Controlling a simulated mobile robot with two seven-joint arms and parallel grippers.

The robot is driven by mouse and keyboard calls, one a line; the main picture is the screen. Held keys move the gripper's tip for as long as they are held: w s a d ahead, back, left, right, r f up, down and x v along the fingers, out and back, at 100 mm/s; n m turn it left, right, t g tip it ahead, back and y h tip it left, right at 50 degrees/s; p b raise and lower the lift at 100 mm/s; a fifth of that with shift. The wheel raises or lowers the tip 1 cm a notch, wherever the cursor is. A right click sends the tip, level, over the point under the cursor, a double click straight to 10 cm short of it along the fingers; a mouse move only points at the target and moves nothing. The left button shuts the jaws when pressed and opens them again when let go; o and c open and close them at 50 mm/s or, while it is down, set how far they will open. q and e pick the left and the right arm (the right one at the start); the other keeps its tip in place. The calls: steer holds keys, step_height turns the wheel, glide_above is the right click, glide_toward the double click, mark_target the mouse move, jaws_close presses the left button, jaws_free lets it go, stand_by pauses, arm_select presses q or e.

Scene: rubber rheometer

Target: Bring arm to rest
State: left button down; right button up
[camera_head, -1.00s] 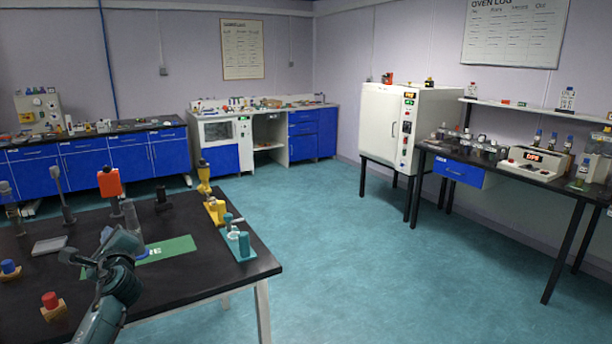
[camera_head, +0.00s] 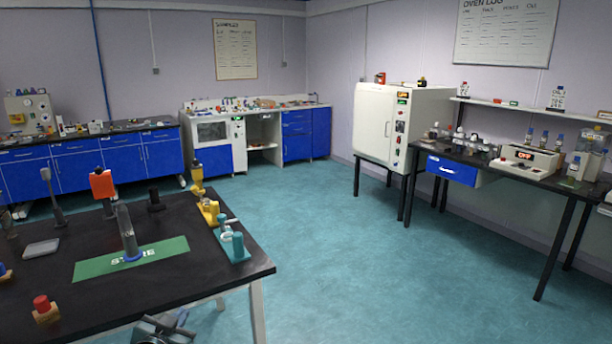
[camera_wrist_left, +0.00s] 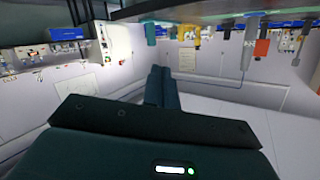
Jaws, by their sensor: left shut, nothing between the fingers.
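My left gripper (camera_wrist_left: 158,76) shows in the left wrist view with its dark fingers together and nothing between them. In the head view, part of my left arm shows at the bottom edge, in front of the black table (camera_head: 200,283) and low beside its front edge. The gripper is apart from the things on the table. The left wrist view is upside down, with the table edge along its top. My right arm is not in view.
The table bears a green mat (camera_head: 95,268) with a grey cylinder (camera_head: 127,230), a red-topped piece (camera_head: 42,305), a teal holder (camera_head: 238,246) and a yellow holder (camera_head: 209,212). A white oven (camera_head: 375,125) stands at the back. The floor right of the table is clear.

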arm_select(q)
steer(key=s+d+f+g+h, duration=0.1)
steer(key=s+d+f, duration=0.3)
steer(key=s, duration=0.6)
steer(key=s+d+f+g+h, duration=0.1)
steer(key=s+d+f, duration=0.3)
steer(key=s, duration=0.6)
steer(key=s+d+f+g+h, duration=0.1)
steer(key=s+d+f, duration=0.3)
steer(key=s, duration=0.5)
steer(key=shift+s+d+n+g, duration=0.4)
steer(key=shift+d+g, duration=0.2)
steer(key=shift+g, duration=0.1)
